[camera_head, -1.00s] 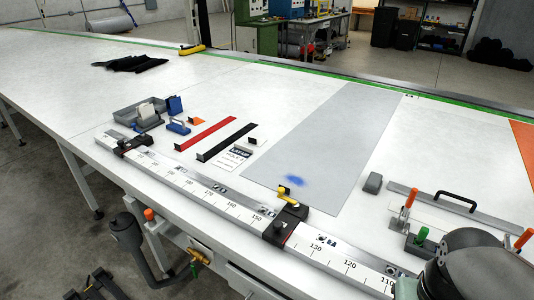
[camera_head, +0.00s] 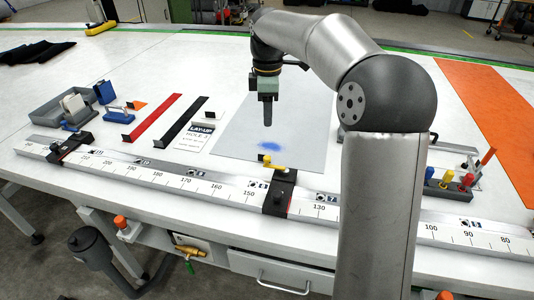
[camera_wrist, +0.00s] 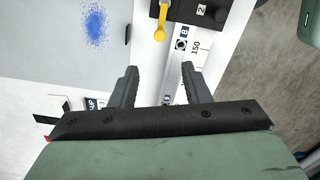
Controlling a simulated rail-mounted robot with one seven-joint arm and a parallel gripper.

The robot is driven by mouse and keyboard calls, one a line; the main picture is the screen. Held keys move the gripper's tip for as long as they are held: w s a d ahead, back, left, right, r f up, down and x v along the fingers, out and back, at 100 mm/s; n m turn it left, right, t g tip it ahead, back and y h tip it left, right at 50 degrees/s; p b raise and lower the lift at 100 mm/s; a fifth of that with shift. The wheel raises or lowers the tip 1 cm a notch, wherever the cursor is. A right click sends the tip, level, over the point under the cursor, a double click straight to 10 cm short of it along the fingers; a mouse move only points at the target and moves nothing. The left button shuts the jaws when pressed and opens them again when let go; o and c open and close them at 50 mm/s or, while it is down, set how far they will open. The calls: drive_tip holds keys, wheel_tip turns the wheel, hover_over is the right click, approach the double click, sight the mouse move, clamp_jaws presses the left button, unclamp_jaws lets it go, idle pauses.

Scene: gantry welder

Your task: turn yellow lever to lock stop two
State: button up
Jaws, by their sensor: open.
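The yellow lever (camera_head: 272,164) sits on top of the black stop block (camera_head: 279,190), which is on the ruled rail near the 140 mark. In the wrist view the lever (camera_wrist: 161,22) lies at the top, beside a label "2" on the block (camera_wrist: 185,10). Its handle points towards my gripper's side of the picture. My gripper (camera_head: 268,112) is pointing down above the grey sheet, behind and above the lever in the head view. In the wrist view my gripper (camera_wrist: 159,72) is open, its two fingers apart with nothing between them; the lever is beyond the fingertips.
The ruled rail (camera_head: 215,185) runs along the table's front. Another black stop (camera_head: 69,147) stands at its left end. A grey sheet (camera_head: 235,130) with a blue patch lies behind the lever. A red strip (camera_head: 168,118), a black strip (camera_head: 185,122) and a grey tray (camera_head: 50,115) lie left.

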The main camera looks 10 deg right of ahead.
sight(267, 157)
wheel_tip(267, 157, down, 15)
drive_tip(key=shift+a+r+p, duration=0.1)
drive_tip(key=shift+r+p, duration=0.05)
drive_tip(key=shift+p, duration=0.25)
clamp_jaws()
